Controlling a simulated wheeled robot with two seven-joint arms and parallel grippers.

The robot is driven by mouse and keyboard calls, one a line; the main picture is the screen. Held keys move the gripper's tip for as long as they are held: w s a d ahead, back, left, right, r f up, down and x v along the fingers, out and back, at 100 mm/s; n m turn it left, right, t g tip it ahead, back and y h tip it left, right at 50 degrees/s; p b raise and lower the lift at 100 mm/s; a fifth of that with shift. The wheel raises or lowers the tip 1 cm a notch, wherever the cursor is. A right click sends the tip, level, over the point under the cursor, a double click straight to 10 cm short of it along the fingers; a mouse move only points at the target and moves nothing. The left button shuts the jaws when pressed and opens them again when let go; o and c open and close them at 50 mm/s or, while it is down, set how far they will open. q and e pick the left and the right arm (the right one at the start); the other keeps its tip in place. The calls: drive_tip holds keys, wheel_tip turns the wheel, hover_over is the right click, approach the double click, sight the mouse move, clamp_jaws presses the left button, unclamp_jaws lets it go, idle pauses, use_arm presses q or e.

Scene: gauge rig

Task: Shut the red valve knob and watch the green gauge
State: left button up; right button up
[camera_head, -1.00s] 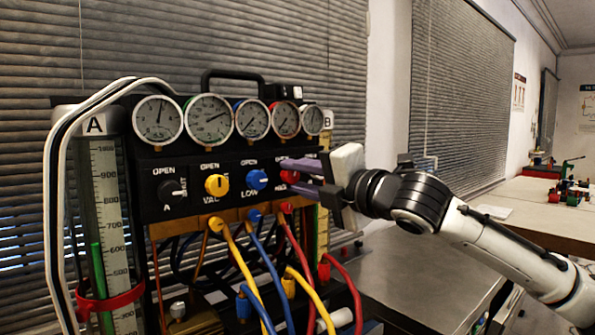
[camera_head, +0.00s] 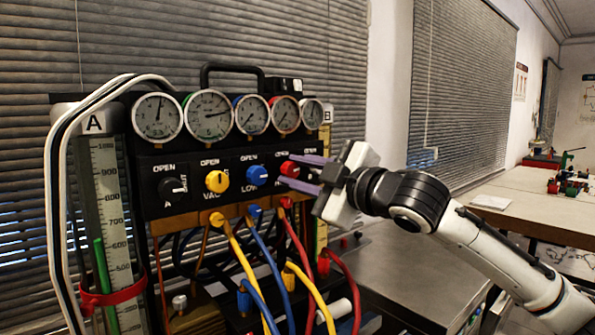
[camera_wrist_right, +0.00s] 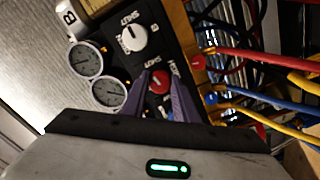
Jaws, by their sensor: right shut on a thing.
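The red valve knob (camera_head: 289,169) is on the black panel, right of the blue knob. My right gripper (camera_head: 296,172) comes in from the right with its purple fingers at the red knob, shut on it. In the right wrist view the red knob (camera_wrist_right: 160,82) shows between the two fingertips (camera_wrist_right: 159,84). The green-rimmed gauge (camera_head: 209,117) is the second from the left in the top row. Its needle points to the right and slightly up. My left gripper is not in view.
A yellow knob (camera_head: 216,181) and a blue knob (camera_head: 257,175) sit left of the red one. Yellow, blue and red hoses (camera_head: 337,283) hang below the panel. A glass tube column (camera_head: 108,220) stands at the left. The grey bench top (camera_head: 400,270) at the right is mostly clear.

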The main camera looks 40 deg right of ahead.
drive_tip(key=shift+m, duration=1)
drive_tip(key=o, duration=1.1)
drive_tip(key=shift+c, duration=0.2)
